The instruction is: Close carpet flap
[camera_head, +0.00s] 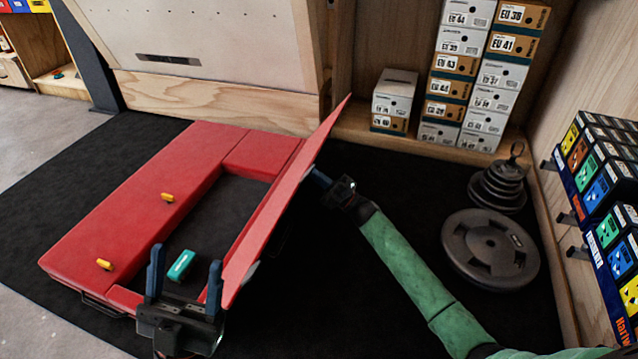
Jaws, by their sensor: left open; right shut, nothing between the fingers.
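The red carpet flap (262,225) stands raised and tilted along the right side of the red mat (130,220). The mat has a dark rectangular opening (215,215) in it. My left gripper (186,262) is at the front edge of the mat, its two blue fingers apart and pointing up, the right one close to the flap's lower end. I cannot tell whether it touches the flap. My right gripper (318,175) is shut at the right, outer face of the flap. Its fingertips are at or partly behind the flap's edge, and contact is unclear.
A teal block (181,265) lies in the opening. Two small yellow pieces (167,197) rest on the mat. Weight plates (490,248) lie at the right, near shelves of coloured boxes (600,190). Shoe boxes (465,80) stand behind.

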